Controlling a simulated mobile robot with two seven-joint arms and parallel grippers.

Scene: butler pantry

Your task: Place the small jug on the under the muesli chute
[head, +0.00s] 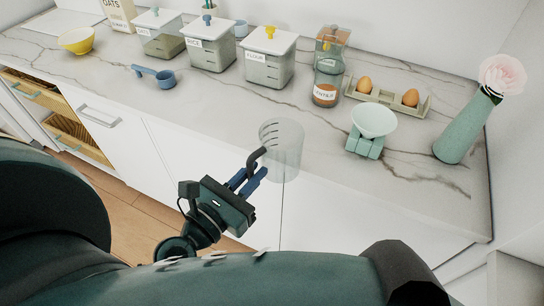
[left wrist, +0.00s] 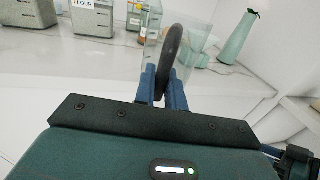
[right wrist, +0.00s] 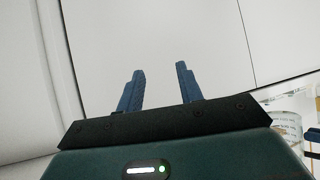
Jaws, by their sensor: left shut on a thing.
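The small jug (head: 284,150) is clear, with dark measuring marks and a dark curved handle. My left gripper (head: 253,180) is shut on its handle, holding the jug near the counter's front edge. The left wrist view shows the handle (left wrist: 173,45) between the two blue fingers (left wrist: 163,85). A clear, wooden-topped dispenser (head: 329,68) with an orange-brown filling stands farther back; its label is too small to read surely, and I cannot tell whether it is the muesli chute. My right gripper (right wrist: 160,80) is open and empty before white cabinet fronts; the jug shows at that view's right edge (right wrist: 288,125).
Three lidded canisters, one labelled flour (head: 268,60), stand at the back. An egg tray (head: 385,98), a mint scale with a bowl (head: 374,122) and a green vase (head: 460,135) stand right. The marble counter (head: 215,105) between is clear.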

